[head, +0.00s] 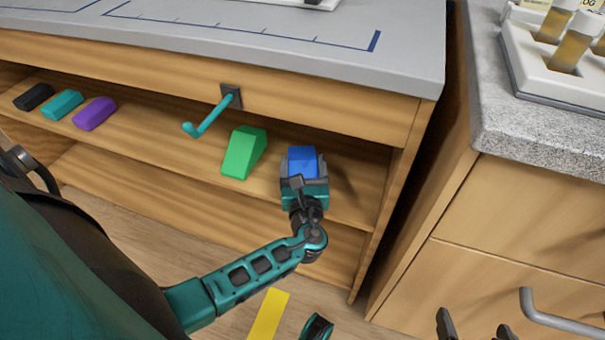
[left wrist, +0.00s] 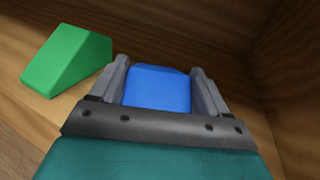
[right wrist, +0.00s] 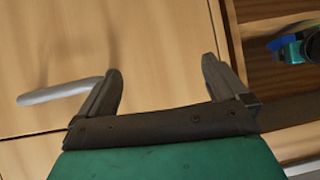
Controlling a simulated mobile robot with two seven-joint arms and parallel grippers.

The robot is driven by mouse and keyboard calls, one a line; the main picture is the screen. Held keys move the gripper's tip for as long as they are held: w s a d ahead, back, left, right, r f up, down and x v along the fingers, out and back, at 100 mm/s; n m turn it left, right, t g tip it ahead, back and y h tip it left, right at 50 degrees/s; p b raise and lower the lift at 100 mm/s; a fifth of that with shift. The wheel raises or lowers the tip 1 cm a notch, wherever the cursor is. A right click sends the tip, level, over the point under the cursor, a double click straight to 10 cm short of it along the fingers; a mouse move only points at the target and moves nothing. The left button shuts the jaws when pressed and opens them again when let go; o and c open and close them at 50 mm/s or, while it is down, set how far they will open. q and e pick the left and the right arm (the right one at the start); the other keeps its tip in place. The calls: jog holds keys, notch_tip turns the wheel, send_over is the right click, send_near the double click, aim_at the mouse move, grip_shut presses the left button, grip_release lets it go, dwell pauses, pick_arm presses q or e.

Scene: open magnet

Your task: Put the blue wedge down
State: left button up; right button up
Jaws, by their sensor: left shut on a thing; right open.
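The blue wedge (head: 302,161) is between the fingers of my left gripper (head: 300,168), at the right part of the wooden shelf (head: 185,160) under the grey worktop. In the left wrist view the blue wedge (left wrist: 158,88) sits between both fingers of the left gripper (left wrist: 162,85), which is shut on it. I cannot tell whether its underside touches the shelf. My right gripper (right wrist: 162,85) is open and empty in front of the wooden drawer front; its fingertips show at the bottom of the head view (head: 475,325).
A green wedge (head: 244,153) stands just left of the blue wedge. Black (head: 34,96), teal (head: 62,104) and purple (head: 95,113) blocks lie farther left on the shelf. A teal hook (head: 208,117) juts from the front above. A grey handle (head: 560,318) is on the right cabinet.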

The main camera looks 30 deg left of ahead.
pick_arm(q)
jog(key=shift+f+b, duration=0.3)
jog(key=shift+f, duration=0.65)
jog(key=o, duration=1)
